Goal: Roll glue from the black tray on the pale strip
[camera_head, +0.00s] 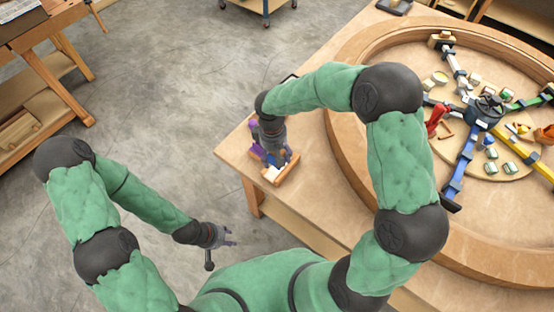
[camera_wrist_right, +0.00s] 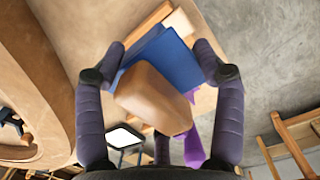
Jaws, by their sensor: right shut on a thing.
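My right gripper (camera_head: 277,160) is at the table corner, above a small wooden fixture (camera_head: 288,174). In the right wrist view its fingers (camera_wrist_right: 166,66) are closed on the sides of a blue piece with a rounded tan block (camera_wrist_right: 154,98) on it. I cannot tell whether this is the glue roller. A pale piece (camera_wrist_right: 181,22) shows beyond the blue part; it may be the strip. A black-rimmed tray with a white inside (camera_wrist_right: 124,137) lies nearby, partly hidden by the gripper. My left gripper (camera_head: 231,241) is open and empty, off the table.
A large round wooden ring (camera_head: 342,165) takes up much of the table, with coloured arms and several small blocks inside. Purple pieces (camera_wrist_right: 194,148) lie close to the right gripper. A workbench (camera_head: 40,60) stands at the far left. The concrete floor between is clear.

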